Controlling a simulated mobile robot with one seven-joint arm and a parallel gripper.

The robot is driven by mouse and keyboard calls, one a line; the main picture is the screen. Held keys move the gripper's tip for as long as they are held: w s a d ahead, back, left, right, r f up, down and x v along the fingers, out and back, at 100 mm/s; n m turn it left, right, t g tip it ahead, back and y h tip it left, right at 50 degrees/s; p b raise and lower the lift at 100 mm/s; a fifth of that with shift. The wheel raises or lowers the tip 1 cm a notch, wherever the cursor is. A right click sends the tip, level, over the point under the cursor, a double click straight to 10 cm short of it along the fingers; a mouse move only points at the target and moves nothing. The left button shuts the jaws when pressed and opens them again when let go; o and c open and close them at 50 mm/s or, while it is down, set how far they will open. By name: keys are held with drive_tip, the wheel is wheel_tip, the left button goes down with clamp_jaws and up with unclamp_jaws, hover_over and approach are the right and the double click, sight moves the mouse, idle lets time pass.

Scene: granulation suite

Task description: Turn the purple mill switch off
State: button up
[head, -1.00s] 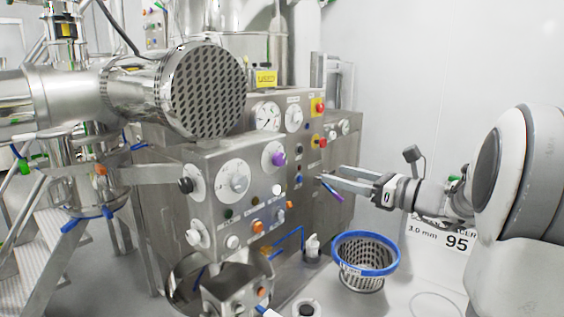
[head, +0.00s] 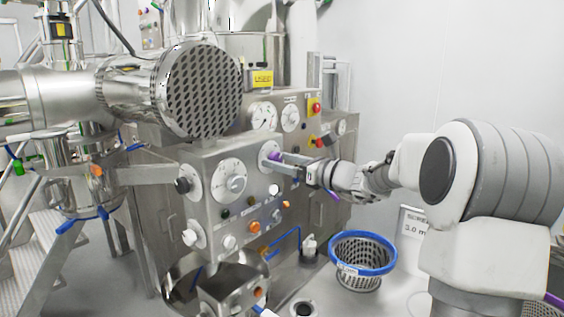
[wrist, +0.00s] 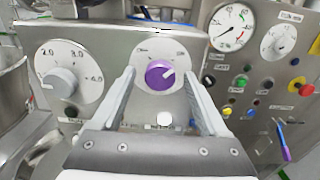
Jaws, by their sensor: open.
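The purple mill switch (wrist: 159,75) is a round knob with a white pointer line on a white dial plate, on the front of the steel control panel. In the wrist view its pointer line is turned up and to the right. In the head view the switch (head: 274,156) is partly hidden by my gripper (head: 279,161). My gripper is open, with its two fingers (wrist: 161,84) on either side of the knob in the wrist view. A gap shows between the knob and each finger there; I cannot tell how deep the tips reach.
A grey dial (wrist: 61,81) sits left of the switch. A white button (wrist: 164,119) is just below it. Gauges and coloured buttons are on the panel to the right. A blue-rimmed basket (head: 363,250) stands below. A large perforated cylinder (head: 200,90) juts out at upper left.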

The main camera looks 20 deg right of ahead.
clamp_jaws()
idle(0.4)
drive_tip(key=shift+f+n+b, duration=0.1)
drive_tip(key=shift+n+b, duration=0.2)
drive_tip(key=shift+b, duration=0.2)
drive_tip(key=n+b, duration=1.7)
drive_tip(key=b, duration=0.2)
drive_tip(key=shift+b, duration=0.3)
drive_tip(key=shift+n, duration=0.3)
